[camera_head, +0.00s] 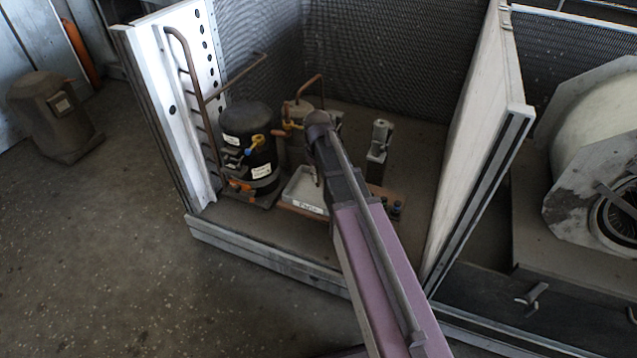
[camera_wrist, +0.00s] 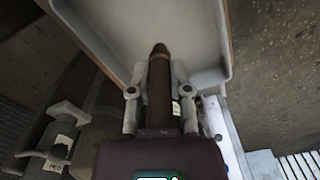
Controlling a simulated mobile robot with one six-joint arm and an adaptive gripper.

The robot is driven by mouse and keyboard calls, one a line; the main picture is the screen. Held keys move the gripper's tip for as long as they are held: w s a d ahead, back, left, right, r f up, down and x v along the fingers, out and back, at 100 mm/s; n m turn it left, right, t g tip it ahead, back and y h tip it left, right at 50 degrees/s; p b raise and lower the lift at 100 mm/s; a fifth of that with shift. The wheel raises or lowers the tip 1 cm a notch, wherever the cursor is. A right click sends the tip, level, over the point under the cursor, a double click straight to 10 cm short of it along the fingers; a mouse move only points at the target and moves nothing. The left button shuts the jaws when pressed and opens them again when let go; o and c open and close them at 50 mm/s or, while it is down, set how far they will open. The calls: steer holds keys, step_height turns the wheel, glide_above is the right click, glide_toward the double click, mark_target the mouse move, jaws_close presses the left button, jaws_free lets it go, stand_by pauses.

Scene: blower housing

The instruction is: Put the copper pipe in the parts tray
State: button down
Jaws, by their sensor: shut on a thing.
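The copper pipe (camera_wrist: 158,72) is a short brown tube with a narrowed tip, seen in the wrist view between my fingers. My gripper (camera_wrist: 160,93) is shut on it, with the tip reaching out past the fingers. The light grey parts tray (camera_wrist: 200,68) lies in front of the fingers, and the pipe's tip shows against its floor. I cannot tell whether the pipe touches the tray. In the head view the parts tray (camera_head: 299,199) has a white label on its front and sits inside the housing. My arm hides most of my gripper and part of the tray there.
A black compressor (camera_head: 249,150) with copper lines stands left of the tray. A small grey upright part (camera_head: 379,145) stands to the right. The housing's side panels (camera_head: 490,130) and mesh back wall (camera_head: 400,55) enclose the space. Open floor (camera_head: 110,250) lies to the left.

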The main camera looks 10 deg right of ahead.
steer(key=shift+w, duration=0.15)
steer(key=shift+f+b, duration=1.75)
steer(key=shift+f, duration=0.05)
steer(key=shift+f, duration=0.1)
steer(key=c, duration=0.6)
jaws_free()
steer(key=shift+o, duration=0.2)
step_height(320, 180, up, 12)
steer(key=p, duration=1.2)
steer(key=shift+r, duration=0.2)
